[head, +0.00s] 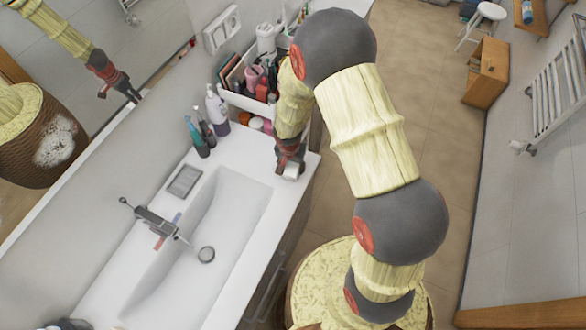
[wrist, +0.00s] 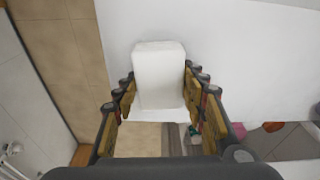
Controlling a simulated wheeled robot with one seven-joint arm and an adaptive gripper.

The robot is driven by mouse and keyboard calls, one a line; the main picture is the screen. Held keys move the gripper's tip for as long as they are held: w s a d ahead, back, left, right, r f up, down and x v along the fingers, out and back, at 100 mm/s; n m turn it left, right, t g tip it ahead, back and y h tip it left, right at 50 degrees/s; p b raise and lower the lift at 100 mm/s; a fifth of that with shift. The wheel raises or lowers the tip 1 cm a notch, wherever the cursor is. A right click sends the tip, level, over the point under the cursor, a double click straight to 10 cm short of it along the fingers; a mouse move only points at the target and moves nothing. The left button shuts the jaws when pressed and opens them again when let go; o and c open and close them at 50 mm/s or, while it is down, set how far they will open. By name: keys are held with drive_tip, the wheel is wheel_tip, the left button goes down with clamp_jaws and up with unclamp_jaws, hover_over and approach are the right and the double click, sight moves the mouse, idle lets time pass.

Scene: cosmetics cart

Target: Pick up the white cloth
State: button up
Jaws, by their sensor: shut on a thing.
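The white cloth (wrist: 160,75) looks like a small white block with rounded edges in the wrist view. It sits between the two fingers of my gripper (wrist: 160,100), which is shut on it. In the head view my gripper (head: 290,160) points down at the counter's right edge, beyond the sink. A small pale part of the cloth (head: 291,172) shows below the fingertips there. Most of it is hidden by the gripper. I cannot tell whether the cloth touches the counter.
The white counter (head: 301,187) holds a sink (head: 220,230) with a faucet (head: 155,222). Bottles (head: 217,108) and a cosmetics organizer (head: 235,101) stand behind and left of my gripper. A mirror lines the left wall. Open floor (head: 420,100) lies to the right.

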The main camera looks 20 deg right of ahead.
sight(295, 166)
drive_tip(key=shift+s+d+f, duration=0.1)
drive_tip(key=shift+s+f, duration=0.25)
drive_tip(key=shift+s, duration=0.25)
drive_tip(key=shift+r+p, duration=0.1)
drive_tip(key=shift+p, duration=0.2)
drive_tip(key=shift+s+d+r+p, duration=0.1)
drive_tip(key=shift+r+p, duration=0.1)
drive_tip(key=shift+p, duration=0.1)
drive_tip(key=r, duration=0.3)
drive_tip(key=shift+w, duration=0.35)
drive_tip(key=shift+c, duration=0.2)
drive_tip(key=s+r, duration=1)
drive_tip(key=s, duration=0.3)
drive_tip(key=shift+s+r+b, duration=0.15)
drive_tip(key=shift+s+b, duration=0.2)
drive_tip(key=shift+s, duration=0.05)
drive_tip(key=o, duration=0.5)
drive_tip(key=shift+c, duration=0.2)
drive_tip(key=c, duration=0.4)
